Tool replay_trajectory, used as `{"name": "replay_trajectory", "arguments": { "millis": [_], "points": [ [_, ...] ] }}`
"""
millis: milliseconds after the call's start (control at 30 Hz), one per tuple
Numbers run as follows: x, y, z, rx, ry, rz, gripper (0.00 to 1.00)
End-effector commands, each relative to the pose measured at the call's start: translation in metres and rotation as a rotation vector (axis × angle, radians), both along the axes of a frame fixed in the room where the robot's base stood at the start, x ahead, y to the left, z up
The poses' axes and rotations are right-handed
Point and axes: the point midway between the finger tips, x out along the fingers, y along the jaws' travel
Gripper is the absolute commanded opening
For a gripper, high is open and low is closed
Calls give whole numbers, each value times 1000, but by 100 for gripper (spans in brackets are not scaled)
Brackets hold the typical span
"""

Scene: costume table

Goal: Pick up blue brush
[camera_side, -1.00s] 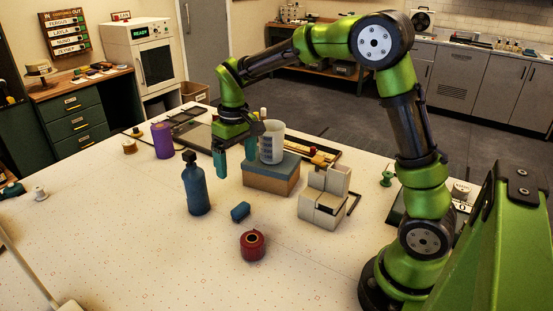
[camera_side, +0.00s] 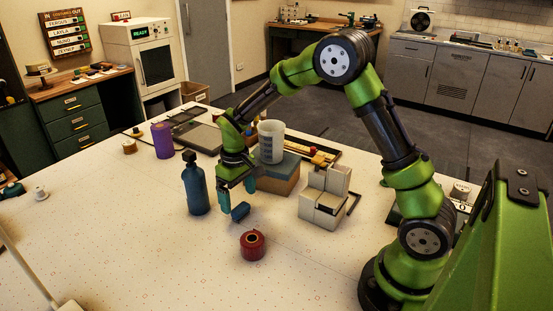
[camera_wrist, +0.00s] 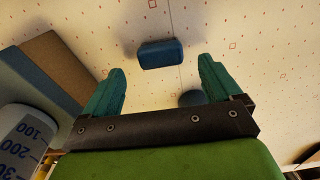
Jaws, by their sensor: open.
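The blue brush (camera_side: 241,211) is a small dark blue block lying on the white patterned table (camera_side: 150,240). In the side view it sits in front of the box and right of the blue bottle (camera_side: 195,186). My gripper (camera_side: 237,197) is low over the table, close behind and above the brush, with its teal fingers apart. In the wrist view the brush (camera_wrist: 161,54) lies ahead of and between the open fingertips (camera_wrist: 160,75), with nothing held. Its bristles cannot be made out.
A blue-lidded cardboard box (camera_side: 278,178) carrying a measuring cup (camera_side: 271,141) stands right of my gripper. A grey stepped block (camera_side: 325,197) is farther right. The table's front left is largely clear.

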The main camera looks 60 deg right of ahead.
Motion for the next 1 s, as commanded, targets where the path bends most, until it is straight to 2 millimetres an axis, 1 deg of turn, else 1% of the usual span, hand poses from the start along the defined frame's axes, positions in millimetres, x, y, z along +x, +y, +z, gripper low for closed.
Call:
{"name": "replay_trajectory", "arguments": {
  "millis": [33, 100, 200, 267, 367, 533, 567, 900, 933, 1000],
  "points": [
    [-1, 1, -9, 0, 5, 1, 92],
    [-2, 1, -20, -1, 5, 2, 92],
    [-1, 2, -34, 0, 4, 0, 92],
    [-1, 2, -40, 0, 3, 1, 92],
    [-1, 2, -44, 0, 1, 1, 92],
    [-1, 2, -44, 0, 0, 1, 92],
    [-1, 2, -44, 0, 0, 1, 90],
    [-1, 1, -43, 0, 0, 1, 38],
    [-1, 1, -43, 0, 0, 1, 36],
    [-1, 1, -43, 0, 0, 1, 36]
  ]
}}
